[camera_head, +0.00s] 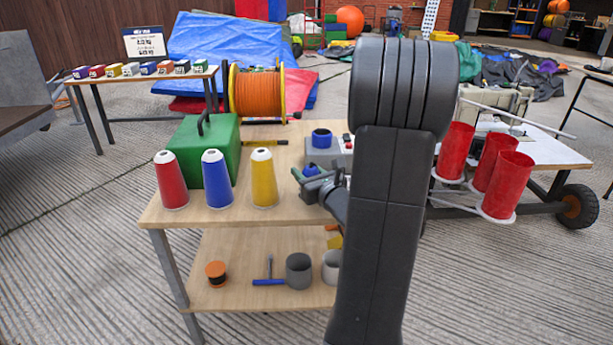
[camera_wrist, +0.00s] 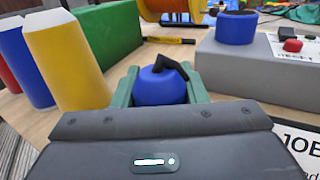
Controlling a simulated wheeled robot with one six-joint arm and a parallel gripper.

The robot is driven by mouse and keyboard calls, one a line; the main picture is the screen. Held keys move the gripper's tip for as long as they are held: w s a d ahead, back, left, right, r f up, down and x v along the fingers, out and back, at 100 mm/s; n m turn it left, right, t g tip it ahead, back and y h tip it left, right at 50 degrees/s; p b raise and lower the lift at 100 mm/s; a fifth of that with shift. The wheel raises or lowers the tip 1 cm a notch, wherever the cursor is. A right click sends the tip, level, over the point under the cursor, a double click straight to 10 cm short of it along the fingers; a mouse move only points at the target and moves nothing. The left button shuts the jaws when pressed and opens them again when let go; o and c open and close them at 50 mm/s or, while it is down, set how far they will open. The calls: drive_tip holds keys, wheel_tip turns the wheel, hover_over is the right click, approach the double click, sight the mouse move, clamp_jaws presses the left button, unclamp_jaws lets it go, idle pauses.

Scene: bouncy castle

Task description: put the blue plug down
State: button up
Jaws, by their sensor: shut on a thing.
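The blue plug (camera_wrist: 158,88) is round with a black loop on top. It sits between the two green fingers of my gripper (camera_wrist: 162,84) in the wrist view, and they are shut on it. In the head view the blue plug (camera_head: 311,170) shows small at my gripper (camera_head: 314,178), low over the right part of the wooden table top (camera_head: 240,222). My arm hides part of that side. I cannot tell whether the plug's underside touches the table.
Red, blue and yellow cones (camera_head: 264,178) and a green case (camera_head: 222,142) stand to the left. A grey box (camera_head: 318,155) with a blue ring (camera_head: 321,138) and red button stands behind my gripper. Bare wood lies between the yellow cone and my gripper.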

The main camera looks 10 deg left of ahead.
drive_tip(key=shift+f, duration=0.15)
drive_tip(key=o, duration=1.1)
drive_tip(key=shift+c, duration=0.2)
drive_tip(key=shift+r, duration=0.3)
drive_tip(key=p+v, duration=0.2)
drive_tip(key=v, duration=1)
